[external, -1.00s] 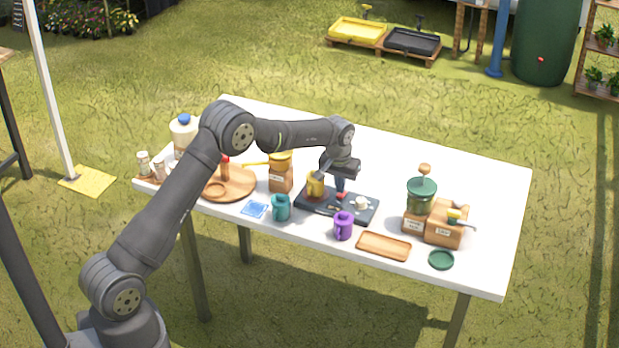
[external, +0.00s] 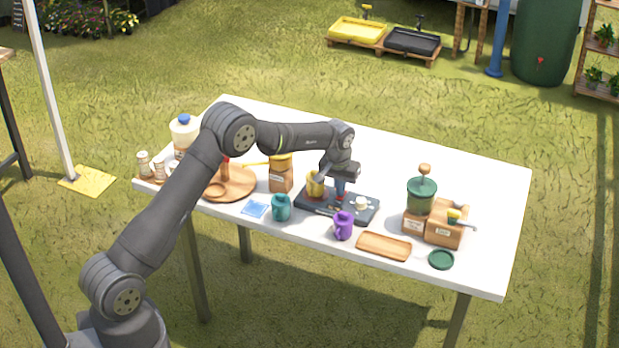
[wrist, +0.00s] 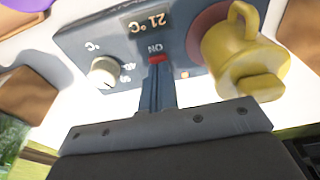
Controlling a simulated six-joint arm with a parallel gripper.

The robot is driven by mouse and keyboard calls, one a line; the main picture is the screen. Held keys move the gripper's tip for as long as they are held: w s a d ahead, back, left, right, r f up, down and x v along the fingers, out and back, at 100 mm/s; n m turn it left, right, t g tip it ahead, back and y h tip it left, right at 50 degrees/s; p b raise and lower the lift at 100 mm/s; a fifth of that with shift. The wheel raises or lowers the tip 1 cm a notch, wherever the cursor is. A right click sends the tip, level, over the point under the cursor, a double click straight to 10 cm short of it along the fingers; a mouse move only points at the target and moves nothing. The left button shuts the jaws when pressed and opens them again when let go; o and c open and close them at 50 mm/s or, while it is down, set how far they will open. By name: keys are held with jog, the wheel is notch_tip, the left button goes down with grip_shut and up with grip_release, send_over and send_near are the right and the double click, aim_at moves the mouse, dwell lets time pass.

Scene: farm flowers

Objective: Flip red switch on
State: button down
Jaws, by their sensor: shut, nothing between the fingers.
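The dark hot plate unit (external: 318,211) lies on the white table with a yellow mug (external: 315,184) on its round heating spot. The red switch (wrist: 157,58) shows at my fingertips in the wrist view, beside the "ON" label. My gripper (wrist: 156,70) is shut and empty, pointing down at the switch. The fingertips reach its edge; I cannot tell whether they press it. In the external view my gripper (external: 340,194) is low over the unit, right of the yellow mug. A small reddish light (wrist: 186,75) and a "21°C" display (wrist: 147,22) show on the unit.
A white temperature knob (wrist: 104,72) is beside the switch. A purple mug (external: 343,226) and teal mug (external: 281,207) stand close in front. A wooden tray (external: 384,246) and a green grinder (external: 421,195) are to the right. The back right of the table is clear.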

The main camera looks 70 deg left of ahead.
notch_tip(320, 180, up, 7)
dwell(0.7)
jog(key=shift+f, duration=0.15)
notch_tip(320, 180, down, 7)
dwell(0.6)
jog(key=shift+r, duration=4.4)
jog(key=shift+w+d+f+n+g+y, duration=0.15)
jog(key=shift+w+d+f+n+y, duration=0.2)
jog(key=shift+d+f+n, duration=0.4)
jog(key=shift+w+d+f+n+g+y, duration=0.1)
jog(key=shift+w+d+f+n+y, duration=0.15)
jog(key=shift+w+d+f+n, duration=0.5)
jog(key=shift+w+d+f+n+g+y, duration=0.15)
jog(key=shift+d+f+n+y, duration=0.25)
jog(key=shift+n, duration=0.6)
jog(key=shift+w+d+f+n+y, duration=0.25)
jog(key=shift+w+d+f+n, duration=0.2)
jog(key=shift+d+n, duration=0.25)
jog(key=shift+w+d+f+n+y, duration=0.35)
jog(key=shift+d+n, duration=0.25)
jog(key=shift+n, duration=0.2)
